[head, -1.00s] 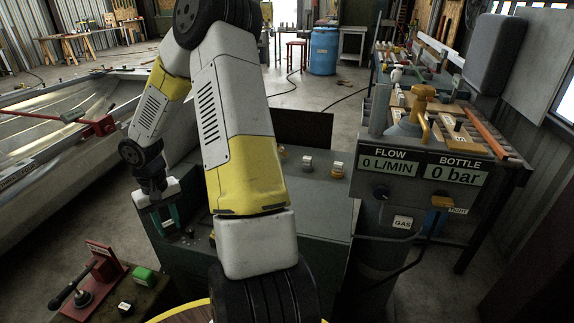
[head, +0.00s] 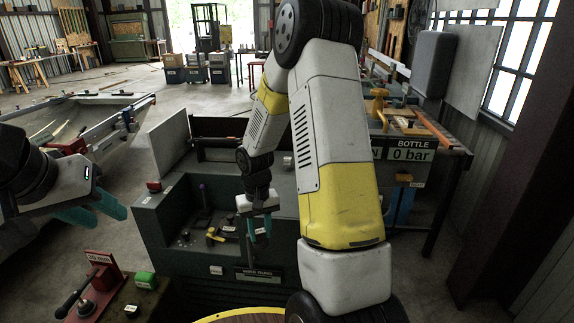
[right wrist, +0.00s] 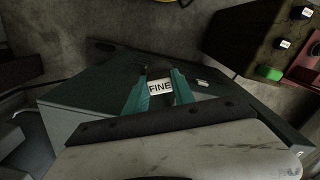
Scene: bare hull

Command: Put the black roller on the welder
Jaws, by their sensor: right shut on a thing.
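The welder is a dark green machine (head: 190,272) with an open recess in its front top, holding a yellow-handled lever and dark posts. My right gripper (head: 258,228) points down at the right part of this recess. In the right wrist view its teal fingers (right wrist: 158,92) are closed on a small dark piece with a white label reading FINE (right wrist: 159,87), which appears to be the black roller. The piece is hardly visible in the head view, and I cannot tell whether it touches the welder. My left gripper (head: 92,210) is at the left, fingers apart and empty.
A box with a red stand (head: 100,275) and a green block (head: 146,280) is at the lower left. Behind it is a metal boat hull (head: 105,115). My right arm hides part of the welder.

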